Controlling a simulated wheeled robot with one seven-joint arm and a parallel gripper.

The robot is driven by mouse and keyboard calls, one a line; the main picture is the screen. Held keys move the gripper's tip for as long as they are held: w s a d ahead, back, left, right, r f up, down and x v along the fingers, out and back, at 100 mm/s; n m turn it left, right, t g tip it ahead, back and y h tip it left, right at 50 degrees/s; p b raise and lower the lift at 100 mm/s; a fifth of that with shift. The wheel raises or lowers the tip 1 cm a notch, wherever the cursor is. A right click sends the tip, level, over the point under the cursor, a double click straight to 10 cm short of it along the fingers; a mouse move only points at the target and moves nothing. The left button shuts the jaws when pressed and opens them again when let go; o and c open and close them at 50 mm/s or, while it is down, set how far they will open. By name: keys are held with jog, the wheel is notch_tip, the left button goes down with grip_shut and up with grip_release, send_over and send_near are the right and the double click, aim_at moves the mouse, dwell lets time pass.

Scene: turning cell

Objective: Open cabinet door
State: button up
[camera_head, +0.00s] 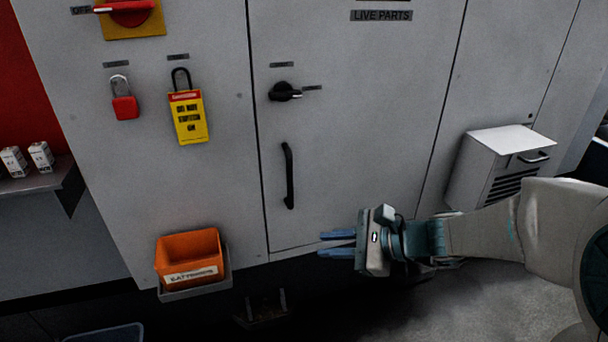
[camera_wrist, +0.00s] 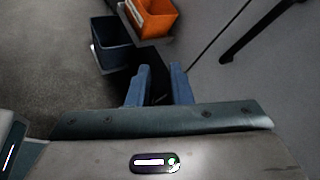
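The grey cabinet door (camera_head: 360,130) stands closed in the head view, its left edge marked by a dark vertical seam. A black vertical bar handle (camera_head: 288,175) is fixed near that edge, with a black rotary knob (camera_head: 284,91) above it. My gripper (camera_head: 321,244) is below and to the right of the handle, in front of the door's lower part, fingers pointing left. Its two blue fingers are apart with nothing between them. In the wrist view, my gripper (camera_wrist: 160,70) shows the same gap, and the handle (camera_wrist: 255,32) lies at upper right, apart from the fingers.
A red padlock (camera_head: 125,106) and yellow tag (camera_head: 188,117) hang on the left panel. A grey vented box (camera_head: 490,165) projects at right.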

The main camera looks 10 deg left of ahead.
aim_at(292, 182)
jog(key=w+r+m+t+y+b, duration=0.1)
jog(key=w+m+t+y, duration=0.2)
jog(key=w+m+t, duration=0.5)
jog(key=w+a, duration=0.2)
jog(key=a, duration=0.2)
jog(key=w+a+g, duration=0.1)
jog(key=w+a, duration=0.2)
jog(key=a, duration=0.1)
jog(key=w+a+m+g, duration=0.1)
jog(key=w+a, duration=0.2)
jog(key=a, duration=0.2)
jog(key=shift+r+p, duration=0.2)
jog(key=shift+p, duration=0.1)
grip_shut()
